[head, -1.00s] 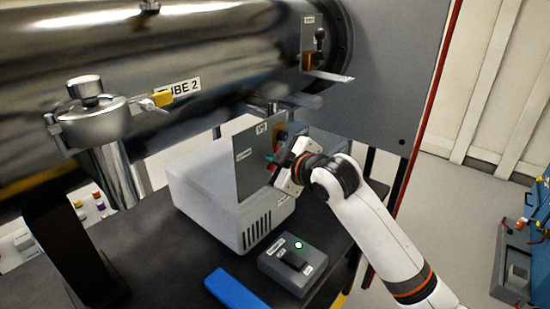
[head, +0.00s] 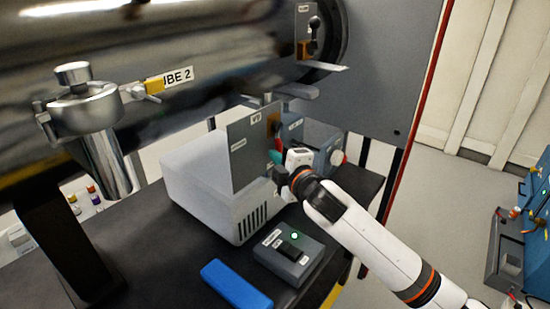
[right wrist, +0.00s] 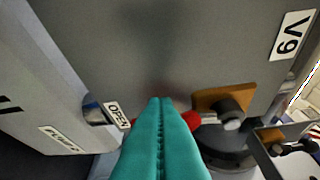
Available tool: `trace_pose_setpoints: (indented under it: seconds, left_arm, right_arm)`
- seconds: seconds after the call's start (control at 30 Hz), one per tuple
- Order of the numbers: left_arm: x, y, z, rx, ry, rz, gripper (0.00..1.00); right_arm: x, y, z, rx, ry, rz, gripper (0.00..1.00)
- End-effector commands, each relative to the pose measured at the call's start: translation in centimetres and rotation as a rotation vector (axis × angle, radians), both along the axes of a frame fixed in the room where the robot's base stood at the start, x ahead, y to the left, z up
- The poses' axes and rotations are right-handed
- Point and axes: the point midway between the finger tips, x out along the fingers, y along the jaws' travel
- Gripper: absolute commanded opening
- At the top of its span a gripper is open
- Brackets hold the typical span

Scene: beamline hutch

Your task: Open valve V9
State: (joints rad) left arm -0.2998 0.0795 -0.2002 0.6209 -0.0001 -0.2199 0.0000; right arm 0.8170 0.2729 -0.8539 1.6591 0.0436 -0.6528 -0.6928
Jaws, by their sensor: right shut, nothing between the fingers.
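The V9 panel (head: 252,160) is an upright grey plate in the head view, standing against a pale box. In the right wrist view its V9 label (right wrist: 290,35) is at the upper right and an OPEN label (right wrist: 116,115) is at the left. A red part (right wrist: 205,119), possibly the valve handle, shows beside the fingers and is mostly hidden behind them. My right gripper (right wrist: 160,104) has teal fingers, pressed together and empty, pointing at the panel beside the red part; contact cannot be told. In the head view it (head: 276,157) is at the panel's right edge. My left gripper is out of view.
An orange-brown plate with a dark knob (right wrist: 228,105) is close right of the fingers. A switch box (head: 287,255) and a blue bar (head: 236,285) lie on the dark bench in front.

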Motion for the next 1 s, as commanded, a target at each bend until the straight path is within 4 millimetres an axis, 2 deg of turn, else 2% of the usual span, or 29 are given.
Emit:
trace_pose_setpoints:
  seconds: [0.77,0.87,1.0]
  left_arm:
    - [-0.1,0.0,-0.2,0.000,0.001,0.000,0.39]
    - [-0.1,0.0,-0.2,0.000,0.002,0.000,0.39]
    - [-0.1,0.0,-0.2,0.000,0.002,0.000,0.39]
  right_arm:
    - [0.3,-0.4,-0.2,-0.038,-0.049,-0.003,0.00]
    - [-0.3,-0.7,-0.3,-0.037,-0.048,-0.004,0.00]
    - [-2.2,-1.7,-0.1,-0.037,-0.049,-0.002,0.00]
